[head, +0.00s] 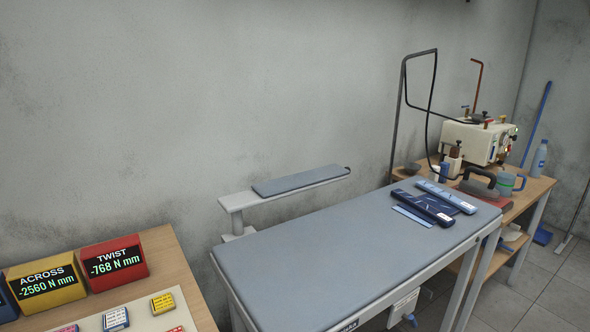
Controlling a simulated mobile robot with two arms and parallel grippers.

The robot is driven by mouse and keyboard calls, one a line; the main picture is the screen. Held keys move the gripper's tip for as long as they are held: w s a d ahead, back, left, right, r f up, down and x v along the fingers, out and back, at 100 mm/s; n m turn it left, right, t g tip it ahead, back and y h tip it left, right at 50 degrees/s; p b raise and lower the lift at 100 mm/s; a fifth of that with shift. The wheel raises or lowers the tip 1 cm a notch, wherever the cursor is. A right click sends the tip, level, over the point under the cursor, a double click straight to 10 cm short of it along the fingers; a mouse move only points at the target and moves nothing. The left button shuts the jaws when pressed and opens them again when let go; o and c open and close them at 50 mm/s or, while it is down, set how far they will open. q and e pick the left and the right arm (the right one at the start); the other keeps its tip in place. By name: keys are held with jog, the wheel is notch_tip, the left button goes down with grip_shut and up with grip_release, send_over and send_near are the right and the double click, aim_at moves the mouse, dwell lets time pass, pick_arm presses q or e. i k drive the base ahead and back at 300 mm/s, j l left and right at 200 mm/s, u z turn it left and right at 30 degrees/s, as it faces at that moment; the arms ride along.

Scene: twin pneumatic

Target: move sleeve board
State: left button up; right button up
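The sleeve board is a narrow grey padded board (300,180) on a white arm and bracket (236,203). It stands out at the back left of the grey ironing table (330,250), level and above the table top. A dark rounded end shows at its right tip. Neither of my grippers shows in the head view, and nothing is seen touching the board.
Dark blue folded items (424,205) lie at the table's right end. Beyond is a wooden bench (535,190) with an iron (478,185), a steam generator (478,140) and a bottle (539,158). A yellow display box (45,283) and red display box (114,263) stand at front left.

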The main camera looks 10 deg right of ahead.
aim_at(270, 191)
jog(key=i+l+u, duration=0.15)
jog(key=l+u, duration=0.25)
jog(key=l, duration=0.3)
jog(key=l+u, duration=0.35)
jog(key=l, duration=0.35)
jog(key=l+u, duration=0.4)
jog(key=l, duration=0.8)
jog(key=k+l, duration=0.15)
jog(key=l, duration=0.8)
jog(key=k+l+u, duration=0.1)
jog(key=l, duration=0.35)
jog(key=k+l, duration=0.15)
jog(key=l, duration=0.3)
jog(key=k+l, duration=0.1)
jog(key=l, duration=0.8)
jog(key=j+u, duration=0.1)
jog(key=u, duration=0.3)
jog(key=i+u, duration=0.15)
jog(key=u, duration=0.3)
jog(key=i+u, duration=0.1)
jog(key=u, duration=0.3)
